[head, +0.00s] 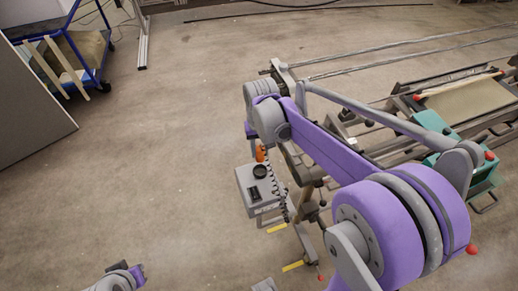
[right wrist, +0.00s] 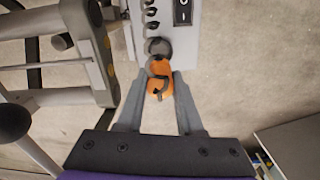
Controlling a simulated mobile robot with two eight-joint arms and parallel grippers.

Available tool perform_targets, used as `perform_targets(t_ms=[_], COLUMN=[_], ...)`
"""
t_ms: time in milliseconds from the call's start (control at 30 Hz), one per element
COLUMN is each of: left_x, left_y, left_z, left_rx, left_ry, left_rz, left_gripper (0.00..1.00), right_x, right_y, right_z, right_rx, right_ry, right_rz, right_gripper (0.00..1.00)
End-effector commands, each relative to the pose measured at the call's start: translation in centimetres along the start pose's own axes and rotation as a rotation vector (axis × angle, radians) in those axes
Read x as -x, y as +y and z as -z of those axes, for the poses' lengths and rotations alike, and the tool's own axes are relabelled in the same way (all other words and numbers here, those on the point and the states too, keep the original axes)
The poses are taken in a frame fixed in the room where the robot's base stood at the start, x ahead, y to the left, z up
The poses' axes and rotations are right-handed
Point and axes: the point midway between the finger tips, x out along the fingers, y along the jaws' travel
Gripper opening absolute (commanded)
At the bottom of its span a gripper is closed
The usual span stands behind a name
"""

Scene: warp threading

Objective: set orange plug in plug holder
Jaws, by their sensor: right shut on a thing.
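My right gripper (head: 258,142) is at the near end of the loom frame, above a grey control box (head: 242,181). In the right wrist view the right gripper (right wrist: 160,88) is shut on the orange plug (right wrist: 160,70). The plug also shows as a small orange upright piece in the head view (head: 260,153). A dark round ring, which looks like the plug holder (head: 260,171), is on top of the box, just below the plug. In the wrist view the ring (right wrist: 157,46) is right beside the plug; I cannot tell whether they touch. My left gripper (head: 137,273) barely shows, its fingers unclear.
A coiled black cord (head: 276,185) hangs along the box's right side. Loom beams and rails (head: 370,70) fill the right. A blue cart (head: 70,60) and a grey panel (head: 35,115) stand at the upper left. The floor left of the box is clear.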

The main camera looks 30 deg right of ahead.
Motion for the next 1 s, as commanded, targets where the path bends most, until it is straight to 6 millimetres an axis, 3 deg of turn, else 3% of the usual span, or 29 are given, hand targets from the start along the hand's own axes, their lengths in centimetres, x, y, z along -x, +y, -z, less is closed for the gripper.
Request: perform_targets(t_ms=[500,1000], left_x=[-2.9,-3.0], left_y=[0.0,0.0], left_z=[-2.3,-2.4], left_rx=[0.0,0.0], left_ry=[-0.015,-0.016], left_rz=[0.0,0.0], left_gripper=[0.0,0.0], right_x=[-4.8,-5.1], right_y=[0.0,0.0], right_z=[0.0,0.0], right_rx=[0.002,0.002], right_ry=[-0.001,0.0], right_rz=[0.0,0.0], right_gripper=[0.0,0.0])
